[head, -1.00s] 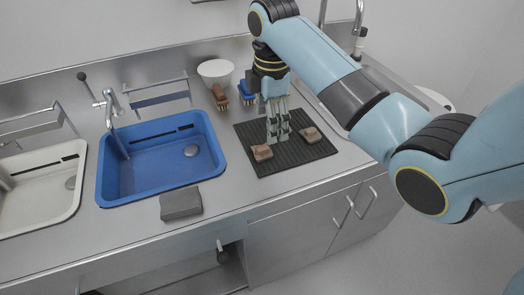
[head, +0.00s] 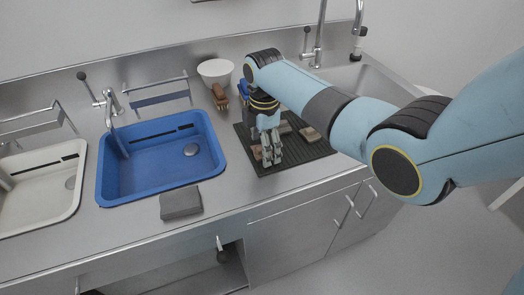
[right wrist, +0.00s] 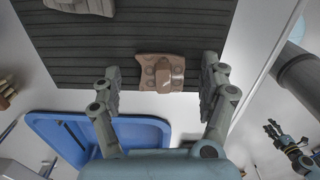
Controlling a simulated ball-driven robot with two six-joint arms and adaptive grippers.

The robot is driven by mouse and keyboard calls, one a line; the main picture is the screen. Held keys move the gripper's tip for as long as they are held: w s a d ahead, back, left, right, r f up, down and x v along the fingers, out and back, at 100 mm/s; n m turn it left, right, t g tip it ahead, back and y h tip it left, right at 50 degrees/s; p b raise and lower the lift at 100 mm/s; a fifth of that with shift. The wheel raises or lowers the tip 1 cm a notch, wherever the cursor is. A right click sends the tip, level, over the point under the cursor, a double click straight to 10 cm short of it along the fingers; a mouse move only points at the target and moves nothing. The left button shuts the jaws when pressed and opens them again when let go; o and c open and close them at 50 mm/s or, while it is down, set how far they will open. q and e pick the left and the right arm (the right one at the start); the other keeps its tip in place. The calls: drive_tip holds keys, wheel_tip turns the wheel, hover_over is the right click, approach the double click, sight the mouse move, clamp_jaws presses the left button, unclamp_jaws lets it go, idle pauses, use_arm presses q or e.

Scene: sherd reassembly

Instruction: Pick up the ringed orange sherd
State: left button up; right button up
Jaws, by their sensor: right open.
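The ringed orange sherd (right wrist: 162,72) is a small brownish-orange piece with round marks and a raised block on it. It lies on the dark ribbed mat (right wrist: 95,43), near the mat's edge in the right wrist view. My right gripper (right wrist: 161,80) is open, one finger to each side of the sherd in that view, with visible gaps. In the head view my right gripper (head: 271,150) points down over the front left of the mat and hides most of the sherd. Whether the fingertips reach down to sherd height I cannot tell. My left gripper does not show in the head view.
Another sherd (head: 310,134) lies farther right on the mat. A blue basin (head: 160,165) is left of the mat, with a grey block (head: 181,203) in front of it. A white bowl (head: 215,71) and a brown brush (head: 220,97) stand behind.

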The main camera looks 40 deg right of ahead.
drive_tip(key=c, duration=1.4)
drive_tip(key=shift+o, duration=0.2)
drive_tip(key=shift+r, duration=0.1)
